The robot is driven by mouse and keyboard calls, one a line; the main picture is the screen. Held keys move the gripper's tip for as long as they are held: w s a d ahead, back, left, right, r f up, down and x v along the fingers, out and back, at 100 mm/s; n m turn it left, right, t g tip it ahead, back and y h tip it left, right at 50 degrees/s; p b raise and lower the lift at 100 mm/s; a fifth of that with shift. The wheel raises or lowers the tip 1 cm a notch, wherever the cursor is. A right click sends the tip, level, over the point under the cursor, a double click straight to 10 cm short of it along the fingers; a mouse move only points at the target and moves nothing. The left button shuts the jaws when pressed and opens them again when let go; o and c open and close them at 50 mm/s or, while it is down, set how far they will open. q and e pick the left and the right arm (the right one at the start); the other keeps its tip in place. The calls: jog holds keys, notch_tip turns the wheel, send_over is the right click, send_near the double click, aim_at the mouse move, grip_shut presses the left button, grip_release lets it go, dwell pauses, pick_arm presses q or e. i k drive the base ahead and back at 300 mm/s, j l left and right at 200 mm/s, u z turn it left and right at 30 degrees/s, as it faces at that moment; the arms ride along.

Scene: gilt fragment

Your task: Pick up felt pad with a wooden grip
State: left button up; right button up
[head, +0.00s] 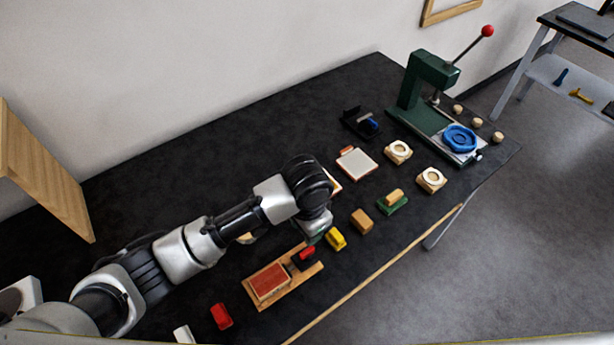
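The felt pad with a wooden grip (392,204) is green below with a light wooden block on top. It lies on the dark table right of centre, near the front edge. My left arm reaches in from the left, and my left gripper (314,236) is low over the table, left of the pad and apart from it. It is beside the yellow block and the wooden board. Its fingers are mostly hidden by the wrist, so I cannot tell whether they are open. My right gripper is out of view.
Between gripper and pad are a yellow block (336,239) and a tan block (362,221). A wooden board with a red pad (269,281) lies below the gripper. A green lever press (430,85) stands behind right. White-ringed wooden pieces (431,180) lie right of the pad.

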aim_at(391, 202)
jog(key=k, duration=1)
